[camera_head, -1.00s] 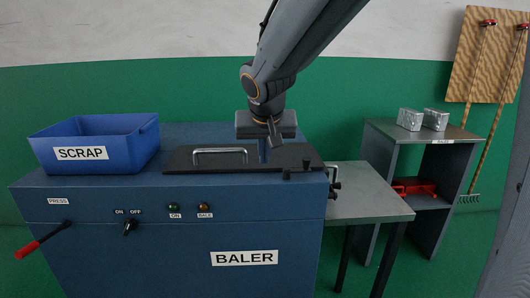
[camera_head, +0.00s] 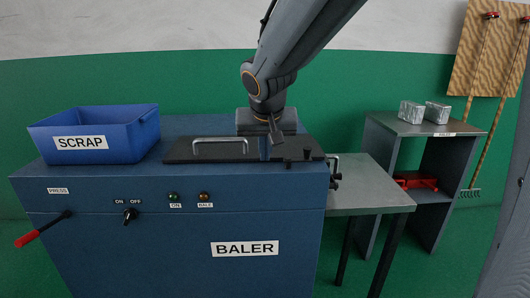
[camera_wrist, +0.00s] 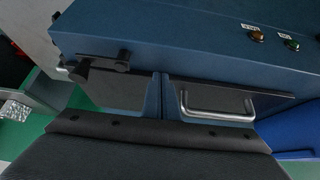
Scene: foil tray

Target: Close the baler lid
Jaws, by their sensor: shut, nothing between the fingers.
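The baler lid (camera_head: 184,154) is a dark flat plate with a silver bar handle (camera_head: 220,142) on top. It lies about level on the blue baler (camera_head: 170,240), with no clear gap visible at its front edge. My gripper (camera_head: 263,158) points down over the lid, right of the handle, with its fingers shut and empty. The fingertips are at or very near the lid's surface; I cannot tell whether they touch. In the wrist view the fingers (camera_wrist: 160,78) stand beside the handle (camera_wrist: 216,114), with the lid (camera_wrist: 272,101) around them.
A blue scrap bin (camera_head: 130,135) stands on the baler's left end. Small dark knobs (camera_head: 307,154) stand at the lid's right front. A red-handled press lever (camera_head: 30,238) juts out front left. A side table (camera_head: 365,198) and shelf unit (camera_head: 440,125) with metal blocks stand right.

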